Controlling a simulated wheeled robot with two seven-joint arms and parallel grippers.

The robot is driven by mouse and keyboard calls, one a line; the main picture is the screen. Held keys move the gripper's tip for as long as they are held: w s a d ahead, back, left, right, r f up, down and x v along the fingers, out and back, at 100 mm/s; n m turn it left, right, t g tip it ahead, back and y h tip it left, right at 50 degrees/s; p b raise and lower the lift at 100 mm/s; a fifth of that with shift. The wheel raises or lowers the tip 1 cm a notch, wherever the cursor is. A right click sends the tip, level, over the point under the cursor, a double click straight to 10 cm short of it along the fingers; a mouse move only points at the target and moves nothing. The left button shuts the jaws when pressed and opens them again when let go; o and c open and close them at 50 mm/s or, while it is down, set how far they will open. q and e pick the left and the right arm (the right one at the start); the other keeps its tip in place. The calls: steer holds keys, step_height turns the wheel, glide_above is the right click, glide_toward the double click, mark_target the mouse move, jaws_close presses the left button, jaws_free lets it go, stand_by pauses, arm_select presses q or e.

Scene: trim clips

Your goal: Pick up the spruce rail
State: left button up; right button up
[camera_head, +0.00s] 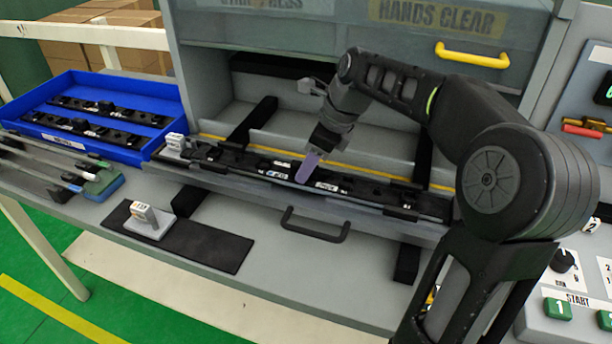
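I cannot tell for sure which thing is the spruce rail. A long black rail (245,166) lies along the station in front of the press opening, with small labelled parts on it. Two shorter black rails, a rear one (110,110) and a front one (85,128), lie in the blue tray. Several thin bars with grey and green ends (100,180) lie at the left edge. My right gripper (306,172) points down at the long black rail, with a pale purple part at its tip. Whether it touches the rail or is open is unclear. My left gripper is out of view.
The blue tray (168,104) stands at the left. A grey-white clip (148,218) stands on a dark mat (205,246). A black handle (314,228) projects at the front. A yellow handle (470,56) is on the raised guard. Buttons are at the right.

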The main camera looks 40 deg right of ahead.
jaws_close()
stand_by(1.1)
